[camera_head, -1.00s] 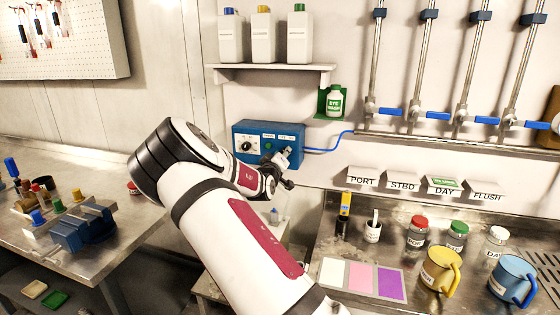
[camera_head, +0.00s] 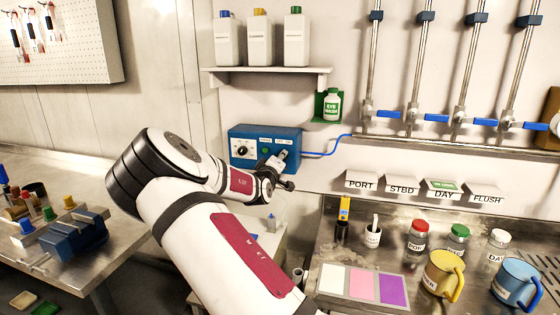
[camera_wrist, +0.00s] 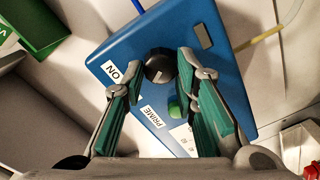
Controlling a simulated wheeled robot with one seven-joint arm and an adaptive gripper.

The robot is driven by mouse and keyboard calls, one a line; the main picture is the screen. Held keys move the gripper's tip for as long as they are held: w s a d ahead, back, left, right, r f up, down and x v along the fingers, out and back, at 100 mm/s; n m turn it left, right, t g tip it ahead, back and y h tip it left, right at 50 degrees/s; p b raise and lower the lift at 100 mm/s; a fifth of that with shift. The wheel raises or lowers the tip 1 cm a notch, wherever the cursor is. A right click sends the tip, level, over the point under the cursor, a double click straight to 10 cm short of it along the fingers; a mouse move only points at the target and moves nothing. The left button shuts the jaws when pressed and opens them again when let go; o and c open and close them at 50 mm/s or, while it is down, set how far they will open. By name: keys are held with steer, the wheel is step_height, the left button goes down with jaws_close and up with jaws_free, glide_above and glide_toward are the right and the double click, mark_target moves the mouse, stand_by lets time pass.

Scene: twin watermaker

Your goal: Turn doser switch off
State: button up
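The blue doser box (camera_head: 238,133) is on the wall below the bottle shelf. In the wrist view the box (camera_wrist: 100,62) fills the middle. Its black rotary switch (camera_wrist: 159,66) sits beside a white ON label (camera_wrist: 122,72). A green button (camera_wrist: 175,109) and a PRIME label (camera_wrist: 153,117) are nearby. My gripper (camera_wrist: 160,63) is open, with one finger on each side of the switch. Whether the pads touch it cannot be told. In the head view my gripper (camera_head: 281,160) is at the box's right front and hides the switch. A dial (camera_head: 242,150) shows at the box's left.
A blue tube (camera_head: 325,153) runs right from the box. A green eye-wash holder (camera_head: 330,105) is above right. A blue vise (camera_head: 75,237) is on the left bench.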

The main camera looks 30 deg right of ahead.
steer(key=shift+o, duration=1.3)
steer(key=shift+s+a, duration=0.1)
steer(key=v, duration=1.1)
steer(key=shift+s+a, duration=0.25)
steer(key=shift+a, duration=0.05)
steer(key=shift+f, duration=0.1)
